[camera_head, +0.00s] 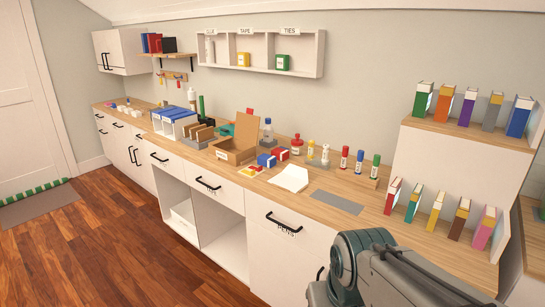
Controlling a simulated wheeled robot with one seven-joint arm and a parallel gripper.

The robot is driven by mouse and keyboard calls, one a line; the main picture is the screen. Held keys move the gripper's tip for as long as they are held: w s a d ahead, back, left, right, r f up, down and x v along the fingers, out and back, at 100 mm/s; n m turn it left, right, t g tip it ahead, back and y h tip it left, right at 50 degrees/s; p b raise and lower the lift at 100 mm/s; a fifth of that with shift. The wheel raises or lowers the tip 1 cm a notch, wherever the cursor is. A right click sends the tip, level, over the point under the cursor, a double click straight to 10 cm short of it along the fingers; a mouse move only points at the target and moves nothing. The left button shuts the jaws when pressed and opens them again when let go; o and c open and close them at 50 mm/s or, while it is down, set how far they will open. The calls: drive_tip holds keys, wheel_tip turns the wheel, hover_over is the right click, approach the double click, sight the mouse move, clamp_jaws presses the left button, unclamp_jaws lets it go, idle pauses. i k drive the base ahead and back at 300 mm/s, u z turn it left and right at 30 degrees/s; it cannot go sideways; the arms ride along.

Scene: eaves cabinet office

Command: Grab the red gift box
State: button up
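A small red box (281,153), which looks like the red gift box, sits on the wooden counter (340,183) around the middle of the view. A pale mark, perhaps a ribbon, shows on it. A blue box (266,160) of similar size stands just in front and to its left. Part of my grey arm shows at the bottom right, well apart from the red box. I cannot make out my gripper's fingers in this view.
An open cardboard box (233,152) stands left of the red box. White paper (289,178) and a grey mat (337,202) lie in front.

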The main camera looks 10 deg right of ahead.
sight(282, 154)
drive_tip(key=k, duration=0.6)
drive_tip(key=u, duration=0.7)
drive_tip(key=i, duration=1.3)
drive_tip(key=u, duration=0.55)
drive_tip(key=i, duration=1.5)
drive_tip(key=z, duration=1.1)
drive_tip(key=i, duration=0.95)
drive_tip(key=z, duration=1.05)
drive_tip(key=i, duration=0.25)
drive_tip(key=z, duration=0.2)
